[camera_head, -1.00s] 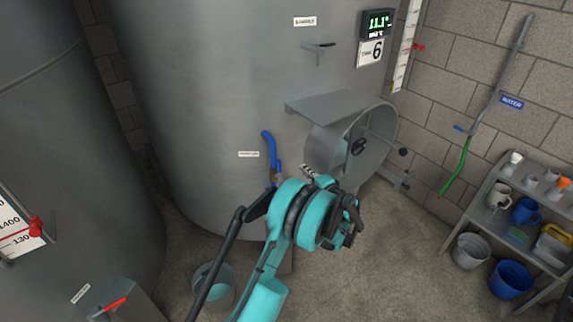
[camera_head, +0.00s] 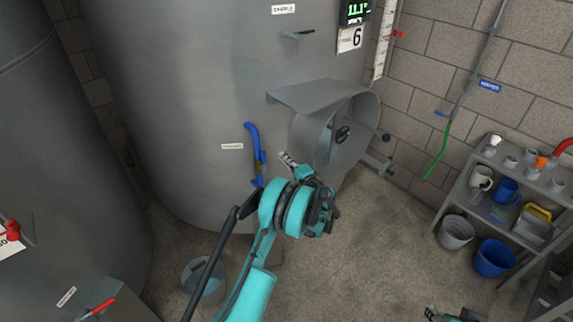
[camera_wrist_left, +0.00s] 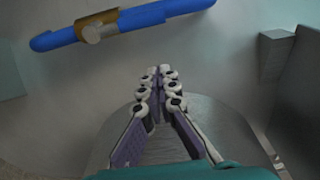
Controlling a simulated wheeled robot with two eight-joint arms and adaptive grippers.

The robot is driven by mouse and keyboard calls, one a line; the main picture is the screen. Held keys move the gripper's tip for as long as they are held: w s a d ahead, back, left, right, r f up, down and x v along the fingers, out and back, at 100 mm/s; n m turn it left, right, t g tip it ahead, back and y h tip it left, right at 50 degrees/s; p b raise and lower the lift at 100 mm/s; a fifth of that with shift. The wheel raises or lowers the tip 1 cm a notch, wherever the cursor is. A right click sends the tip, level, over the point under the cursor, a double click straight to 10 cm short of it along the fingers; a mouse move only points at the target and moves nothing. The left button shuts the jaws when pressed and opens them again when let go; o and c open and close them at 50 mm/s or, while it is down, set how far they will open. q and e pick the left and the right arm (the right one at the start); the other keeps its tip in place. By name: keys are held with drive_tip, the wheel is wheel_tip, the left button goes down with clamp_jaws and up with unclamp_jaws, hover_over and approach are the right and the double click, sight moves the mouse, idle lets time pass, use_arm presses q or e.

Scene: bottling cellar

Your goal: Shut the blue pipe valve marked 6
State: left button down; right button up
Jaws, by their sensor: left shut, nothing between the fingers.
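The blue valve handle (camera_head: 253,143) stands upright in the head view, low on the front of the large grey tank marked 6. In the left wrist view the handle (camera_wrist_left: 150,14) crosses the top, with a brass body and pale pin (camera_wrist_left: 97,28) below it. My left gripper (camera_head: 284,157) is shut and empty. Its fingertips are just right of the handle and apart from it; they meet in the left wrist view (camera_wrist_left: 160,72). Part of the valve's lower end is hard to make out behind my arm. My right gripper (camera_head: 454,316) shows only partly at the bottom edge.
A round manway (camera_head: 340,130) with a grey shelf over it juts from the tank right of the valve. A bucket (camera_head: 205,280) stands on the floor below. A shelf rack (camera_head: 478,211) with jugs stands right. The floor between is clear.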

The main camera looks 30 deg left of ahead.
use_arm(q)
drive_tip(key=a+b, duration=0.1)
drive_tip(key=a, duration=0.1)
drive_tip(key=a+b, duration=0.1)
drive_tip(key=s+a+b, duration=0.1)
drive_tip(key=a, duration=0.1)
drive_tip(key=shift+a, duration=0.3)
use_arm(e)
wheel_tip(320, 180, down, 3)
drive_tip(key=shift+f, duration=0.2)
